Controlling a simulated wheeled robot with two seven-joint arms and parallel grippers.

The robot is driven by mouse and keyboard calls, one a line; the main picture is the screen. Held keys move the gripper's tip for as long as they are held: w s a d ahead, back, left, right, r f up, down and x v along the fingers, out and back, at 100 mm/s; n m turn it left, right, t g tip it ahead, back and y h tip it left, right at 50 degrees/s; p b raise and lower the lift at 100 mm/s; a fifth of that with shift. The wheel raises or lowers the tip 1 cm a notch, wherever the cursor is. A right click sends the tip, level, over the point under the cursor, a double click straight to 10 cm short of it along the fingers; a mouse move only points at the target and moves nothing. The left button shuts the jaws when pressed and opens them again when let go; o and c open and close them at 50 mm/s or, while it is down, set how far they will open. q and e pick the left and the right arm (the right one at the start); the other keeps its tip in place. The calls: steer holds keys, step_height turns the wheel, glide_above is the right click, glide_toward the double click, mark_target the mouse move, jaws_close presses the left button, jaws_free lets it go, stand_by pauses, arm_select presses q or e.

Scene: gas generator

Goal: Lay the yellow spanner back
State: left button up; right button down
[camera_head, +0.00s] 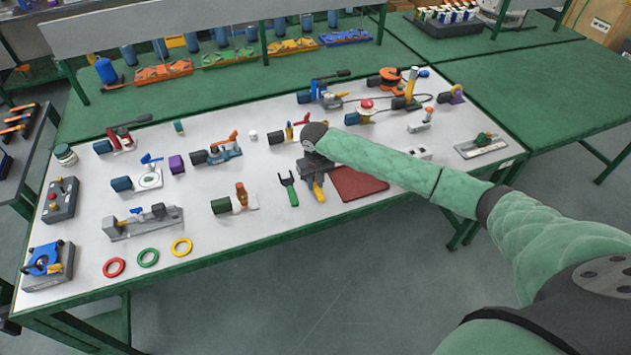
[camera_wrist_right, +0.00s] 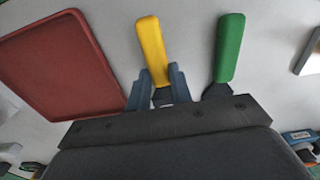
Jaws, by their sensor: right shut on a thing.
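The yellow spanner (camera_head: 319,189) is in my right gripper (camera_head: 316,176), over the front middle of the white table. Whether the spanner touches the table I cannot tell. A green spanner (camera_head: 290,188) lies on the table just left of the gripper; its green handle shows in the right wrist view (camera_wrist_right: 229,48). A dark red tray (camera_head: 360,183) lies just right of the gripper. My left gripper is not in view.
The white table (camera_head: 320,230) holds several valves and fittings. A valve with an orange-brown handle (camera_head: 236,201) stands left of the green spanner. Red, green and yellow rings (camera_head: 148,257) lie at the front left.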

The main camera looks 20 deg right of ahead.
steer(key=c, duration=1.2)
jaws_free()
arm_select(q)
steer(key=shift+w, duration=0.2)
arm_select(e)
steer(key=shift+o, duration=0.2)
steer(key=shift+r+b, duration=0.3)
steer(key=shift+r, duration=0.15)
step_height(320, 180, up, 6)
steer(key=shift+f+b, duration=0.15)
steer(key=shift+b, duration=0.85)
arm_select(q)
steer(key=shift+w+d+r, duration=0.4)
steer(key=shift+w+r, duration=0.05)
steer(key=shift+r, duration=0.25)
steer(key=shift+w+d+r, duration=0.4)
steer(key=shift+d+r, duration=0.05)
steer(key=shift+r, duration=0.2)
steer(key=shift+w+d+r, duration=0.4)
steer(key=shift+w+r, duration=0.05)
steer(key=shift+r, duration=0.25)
arm_select(e)
steer(key=shift+r, duration=0.6)
